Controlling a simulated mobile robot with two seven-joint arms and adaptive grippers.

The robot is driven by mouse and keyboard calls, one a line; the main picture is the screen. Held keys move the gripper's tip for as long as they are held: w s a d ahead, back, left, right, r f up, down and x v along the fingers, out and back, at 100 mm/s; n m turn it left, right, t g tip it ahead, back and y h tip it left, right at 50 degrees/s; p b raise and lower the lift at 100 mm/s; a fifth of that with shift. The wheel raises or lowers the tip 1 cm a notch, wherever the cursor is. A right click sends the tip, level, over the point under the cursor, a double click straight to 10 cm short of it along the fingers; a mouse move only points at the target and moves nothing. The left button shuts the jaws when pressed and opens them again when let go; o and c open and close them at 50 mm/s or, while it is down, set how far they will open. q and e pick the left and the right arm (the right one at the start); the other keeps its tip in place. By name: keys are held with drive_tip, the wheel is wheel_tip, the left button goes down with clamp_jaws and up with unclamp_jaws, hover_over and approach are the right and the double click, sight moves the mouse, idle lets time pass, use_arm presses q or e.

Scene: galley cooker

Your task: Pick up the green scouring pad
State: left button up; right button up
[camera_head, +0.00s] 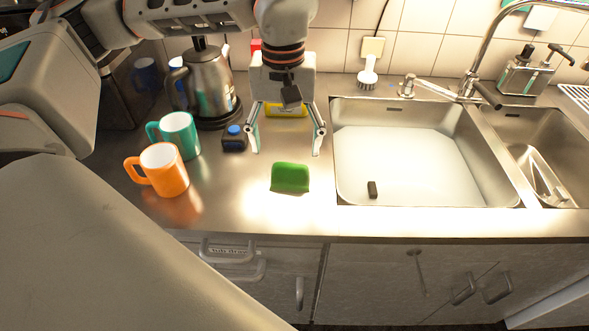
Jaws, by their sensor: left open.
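The green scouring pad (290,178) lies on the steel counter, left of the sink and near the counter's front. My left gripper (287,150) is open and points down. Its two fingers are spread wide, and in the picture their tips sit just above the pad, one to each side. The pad is not between the fingers, and nothing is held. How high the fingertips are over the counter I cannot tell. My right gripper is not in view.
An orange mug (164,170), a green mug (180,134), a small dark blue-topped item (234,138) and a kettle (208,85) stand to the left. A yellow item (287,110) is behind the gripper. The sink basin (420,150) opens to the right. Counter around the pad is clear.

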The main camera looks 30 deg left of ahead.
sight(290, 166)
use_arm(q)
drive_tip(key=f, duration=0.4)
drive_tip(key=shift+d+f, duration=0.25)
drive_tip(key=shift+d, duration=0.15)
drive_tip(key=shift+w+f, duration=0.1)
drive_tip(key=shift+f, duration=0.6)
drive_tip(key=c, duration=1)
